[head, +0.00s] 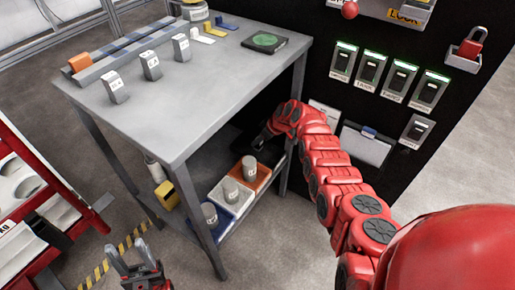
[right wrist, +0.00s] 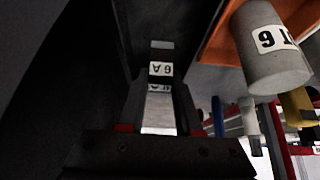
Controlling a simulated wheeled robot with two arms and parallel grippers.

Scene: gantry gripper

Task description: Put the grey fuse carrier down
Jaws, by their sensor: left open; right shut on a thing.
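My right arm reaches under the grey table, and my right gripper (head: 266,138) is low near the lower shelf, dark and partly shaded. In the right wrist view the right gripper (right wrist: 160,100) is shut on a grey fuse carrier (right wrist: 161,69) with a white "6 A" label. What lies beneath the carrier is too dark to tell. Several other grey fuse carriers (head: 151,65) stand on the tabletop with white labels. My left gripper (head: 132,264) is open and empty at the bottom, left of the table.
The lower shelf holds an orange tray (head: 263,178), a white tray and a blue tray, with grey cylinders. One cylinder (right wrist: 270,50) is close to the right gripper. The tabletop (head: 215,85) overhangs the shelf. A black panel (head: 330,92) with several switches stands at right.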

